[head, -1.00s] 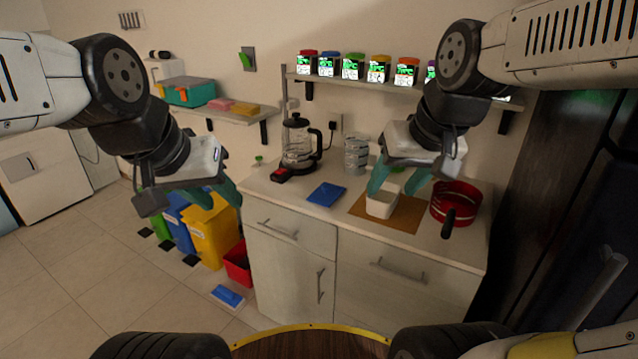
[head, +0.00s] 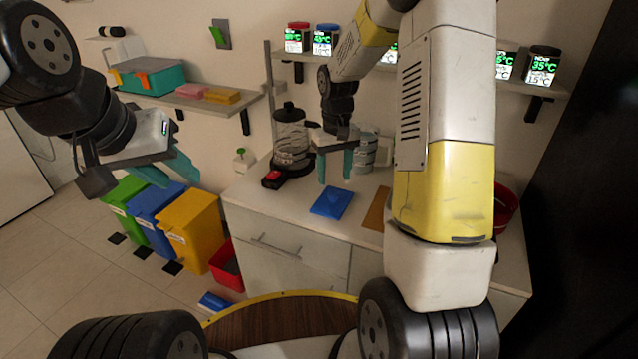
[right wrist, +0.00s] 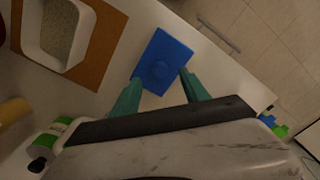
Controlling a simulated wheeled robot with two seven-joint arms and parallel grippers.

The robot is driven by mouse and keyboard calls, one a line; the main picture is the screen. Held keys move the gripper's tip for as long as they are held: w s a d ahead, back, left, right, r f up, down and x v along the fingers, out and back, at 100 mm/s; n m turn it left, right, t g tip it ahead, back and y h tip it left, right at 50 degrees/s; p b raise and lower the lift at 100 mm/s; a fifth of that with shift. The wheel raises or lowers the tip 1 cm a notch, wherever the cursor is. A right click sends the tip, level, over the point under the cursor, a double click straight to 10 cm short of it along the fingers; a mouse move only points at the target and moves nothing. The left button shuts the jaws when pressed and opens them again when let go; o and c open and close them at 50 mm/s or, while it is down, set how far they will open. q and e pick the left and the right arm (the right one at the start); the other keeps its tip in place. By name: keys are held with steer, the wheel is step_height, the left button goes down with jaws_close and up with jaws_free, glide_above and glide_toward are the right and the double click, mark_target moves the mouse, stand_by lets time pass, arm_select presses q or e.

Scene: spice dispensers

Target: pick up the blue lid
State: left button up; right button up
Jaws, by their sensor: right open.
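The blue lid (head: 331,203) is a flat blue rectangle lying on the counter in the head view, in front of the coffee maker. My right gripper (head: 335,181) is open and empty, above and just behind the lid in the head view. In the right wrist view, the tips of my right gripper (right wrist: 160,76) lie either side of the lid's near part. I cannot tell the exact height gap. My left gripper (head: 182,182) is open and empty, away to the left over the bins.
A coffee maker (head: 290,140) and metal canisters (head: 366,150) stand behind the lid. A white container (right wrist: 58,35) sits on a brown board (right wrist: 97,60). A red pot (head: 506,207) is partly hidden by my right arm. Another blue flat piece (head: 213,301) lies on the floor.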

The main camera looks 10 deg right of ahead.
mark_target(334, 193)
step_height(334, 193, down, 7)
steer(key=shift+w+r, duration=0.15)
steer(key=shift+r, duration=0.05)
jaws_close()
stand_by(0.3)
